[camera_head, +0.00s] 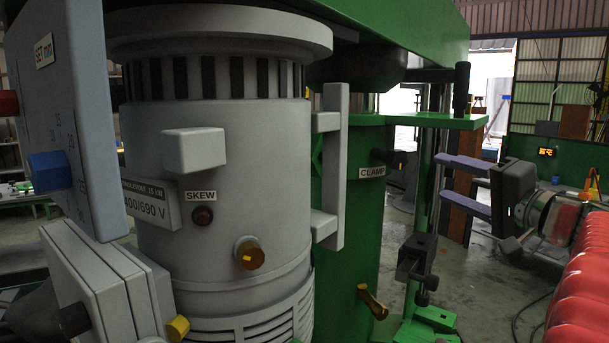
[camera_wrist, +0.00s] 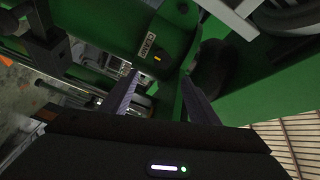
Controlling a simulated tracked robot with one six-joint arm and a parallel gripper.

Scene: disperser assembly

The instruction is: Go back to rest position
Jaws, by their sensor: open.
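My gripper (camera_head: 463,185) is at the right in the head view, with its two purple-grey fingers spread apart and pointing left toward the green machine. It is open and nothing shows between the fingers. In the wrist view the fingers of my gripper (camera_wrist: 158,98) point up into the picture, with a green machine part labelled CLAMP (camera_wrist: 150,48) ahead of them. The disperser has a large grey motor (camera_head: 215,150) and a green column (camera_head: 345,220) with a CLAMP label (camera_head: 372,171). In the head view the fingers are near the column's vertical rod; I cannot tell the exact gap.
A grey control box (camera_head: 70,120) with a blue knob (camera_head: 50,171) stands at the left. A green plate (camera_head: 430,119) and a dark clamp block (camera_head: 417,260) are close to my gripper. Open floor (camera_head: 480,275) shows below it.

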